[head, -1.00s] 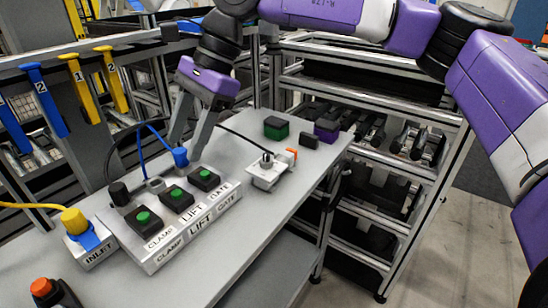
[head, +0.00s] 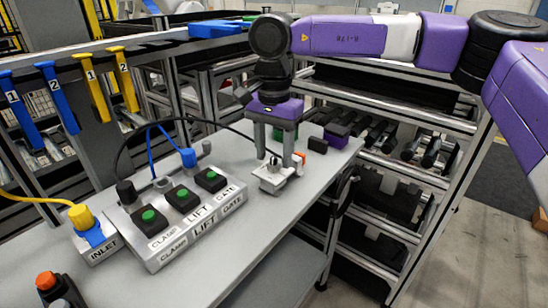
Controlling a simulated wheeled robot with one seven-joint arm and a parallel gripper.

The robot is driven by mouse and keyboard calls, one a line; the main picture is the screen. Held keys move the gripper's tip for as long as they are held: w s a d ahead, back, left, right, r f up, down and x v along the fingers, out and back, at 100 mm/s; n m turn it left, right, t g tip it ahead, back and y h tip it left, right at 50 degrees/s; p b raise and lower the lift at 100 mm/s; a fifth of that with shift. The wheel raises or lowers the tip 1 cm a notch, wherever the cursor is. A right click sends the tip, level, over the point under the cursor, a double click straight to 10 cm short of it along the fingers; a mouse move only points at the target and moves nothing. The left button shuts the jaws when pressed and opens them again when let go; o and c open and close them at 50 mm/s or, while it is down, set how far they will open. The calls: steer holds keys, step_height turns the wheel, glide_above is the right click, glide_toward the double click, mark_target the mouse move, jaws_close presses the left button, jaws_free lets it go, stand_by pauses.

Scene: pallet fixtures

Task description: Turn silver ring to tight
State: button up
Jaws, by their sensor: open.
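My gripper (head: 276,152) points down with its two grey fingers apart. It is over the small white block (head: 270,183) on the right part of the grey bench. A dark plug with a small silver collar (head: 274,163) stands on this block, between or just behind the fingertips. This may be the silver ring, but it is too small to tell. I cannot see whether the fingers touch it. Any tight or loose marking is unreadable. An orange piece (head: 299,158) sits beside the right finger.
The control box (head: 177,247) with green buttons labelled CLAMP, LIFT, GATE stands to the left. A blue plug (head: 187,157) and black cable rise behind it. The INLET block (head: 100,250) has a yellow plug. A black block (head: 317,145) lies right of my gripper.

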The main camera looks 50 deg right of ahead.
steer(key=shift+f, duration=0.65)
jaws_close()
